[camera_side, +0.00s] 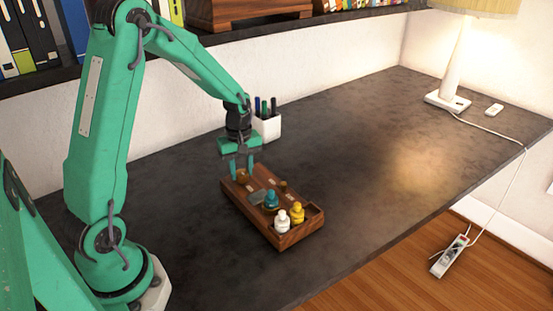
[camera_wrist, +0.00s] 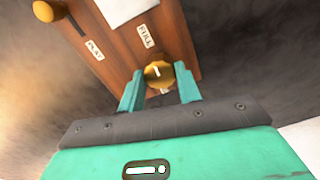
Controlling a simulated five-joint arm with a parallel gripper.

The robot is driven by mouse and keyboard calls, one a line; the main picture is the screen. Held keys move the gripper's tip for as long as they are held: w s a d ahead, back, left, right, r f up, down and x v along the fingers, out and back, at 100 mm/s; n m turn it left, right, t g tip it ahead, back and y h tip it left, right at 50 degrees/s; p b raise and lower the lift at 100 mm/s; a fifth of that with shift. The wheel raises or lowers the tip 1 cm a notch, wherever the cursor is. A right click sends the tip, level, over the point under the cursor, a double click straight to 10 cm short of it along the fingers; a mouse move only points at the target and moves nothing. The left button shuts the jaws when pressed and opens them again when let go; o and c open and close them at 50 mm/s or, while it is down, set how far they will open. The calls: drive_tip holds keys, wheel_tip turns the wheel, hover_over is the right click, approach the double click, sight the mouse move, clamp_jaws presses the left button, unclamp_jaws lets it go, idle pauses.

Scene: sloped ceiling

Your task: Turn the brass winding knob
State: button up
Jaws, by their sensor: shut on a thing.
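The brass winding knob (camera_wrist: 159,75) is round with a pale mark on its face. It sits near one end of the wooden box (camera_wrist: 178,45). In the wrist view my gripper (camera_wrist: 160,85) has one teal finger on each side of the knob and is shut on it. In the side view my gripper (camera_side: 242,170) points down over the far left end of the box (camera_side: 262,222), with the knob (camera_side: 241,174) partly hidden between the fingers.
Teal (camera_side: 270,199), white (camera_side: 282,222) and yellow (camera_side: 297,212) figures stand on the box. A second brass knob (camera_wrist: 43,11) is on its other side. A white pen cup (camera_side: 267,128) stands behind my gripper. A lamp (camera_side: 455,60) is far right; the tabletop between is clear.

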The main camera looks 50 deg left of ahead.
sight(242, 172)
drive_tip(key=shift+d, duration=0.1)
idle(0.4)
drive_tip(key=o, duration=1)
drive_tip(key=shift+r, duration=0.1)
drive_tip(key=shift+r, duration=3.85)
